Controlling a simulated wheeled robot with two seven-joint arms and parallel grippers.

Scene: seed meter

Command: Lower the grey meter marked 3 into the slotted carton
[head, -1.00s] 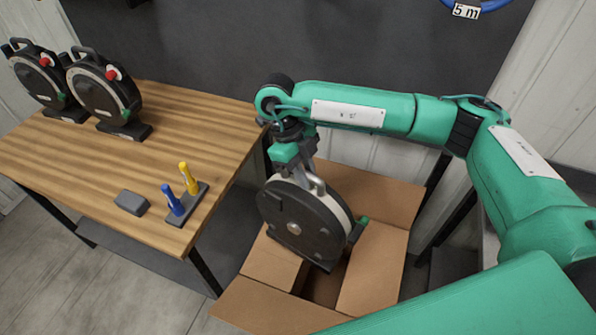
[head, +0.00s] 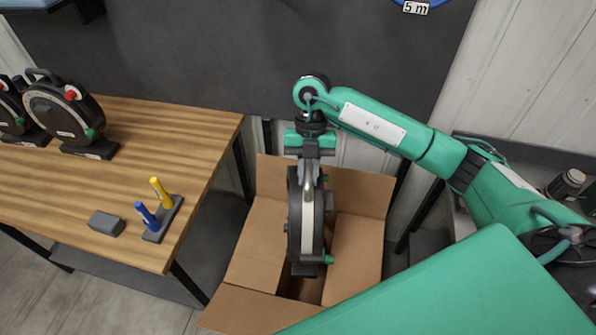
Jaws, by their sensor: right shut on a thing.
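My left gripper is not in view.
A wooden table (head: 150,190) at the left holds two similar meters, one of them (head: 68,112) with a red knob. A stand (head: 157,233) with a blue and a yellow marker and a grey block (head: 105,222) are near its front edge. A wall is behind.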

